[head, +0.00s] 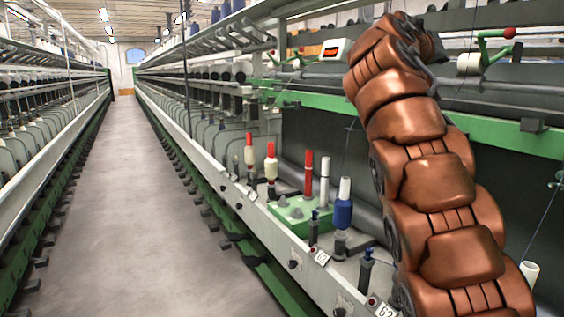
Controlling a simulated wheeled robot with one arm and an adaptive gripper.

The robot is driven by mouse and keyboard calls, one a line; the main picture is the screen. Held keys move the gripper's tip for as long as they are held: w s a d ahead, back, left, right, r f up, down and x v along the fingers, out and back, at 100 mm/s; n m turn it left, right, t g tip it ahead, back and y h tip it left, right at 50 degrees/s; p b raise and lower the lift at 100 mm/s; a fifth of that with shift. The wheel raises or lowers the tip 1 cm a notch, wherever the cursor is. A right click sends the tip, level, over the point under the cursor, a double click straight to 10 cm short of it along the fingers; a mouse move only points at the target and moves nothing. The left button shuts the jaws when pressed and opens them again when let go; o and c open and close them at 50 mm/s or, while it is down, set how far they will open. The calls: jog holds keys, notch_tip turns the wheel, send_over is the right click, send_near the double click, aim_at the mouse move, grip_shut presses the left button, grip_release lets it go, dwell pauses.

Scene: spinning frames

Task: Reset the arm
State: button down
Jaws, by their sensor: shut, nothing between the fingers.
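My copper-coloured arm rises from the lower right of the head view and bends over near the top. My gripper does not show; the far end of the arm is turned away behind its upper links. The arm stands in front of the right spinning frame (330,125) and hides part of it. I see no contact between the arm and the frame, but the hidden side cannot be judged.
A green block (290,226) on the right frame's ledge carries a red tube (309,172) and a white tube (324,180). A blue-and-white bobbin (343,205) stands beside it. The aisle floor (125,200) is clear; another spinning frame (40,120) lines its left.

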jog(key=s+a+f+n+g+y+p, duration=0.25)
jog(key=s+f+g+y+p, duration=0.4)
jog(key=s+f+p, duration=0.75)
jog(key=s+a+f+g+y+p, duration=0.2)
jog(key=s+a+f+p, duration=0.1)
jog(key=s, duration=0.8)
jog(key=s+a+f+n+g+y+p, duration=0.1)
jog(key=s+a+f+g+y+p, duration=0.1)
jog(key=s+a+f, duration=0.4)
jog(key=s+a+f+n+g+y+p, duration=0.1)
jog(key=s+a+f, duration=0.4)
jog(key=s, duration=1.1)
notch_tip(320, 180, down, 2)
jog(key=g+y+p, duration=0.1)
jog(key=y+p, duration=0.1)
jog(key=shift+s+f+p, duration=0.25)
jog(key=shift+s+p, duration=0.05)
jog(key=shift+p, duration=0.05)
jog(key=shift+a+g, duration=0.15)
jog(key=shift+g, duration=0.1)
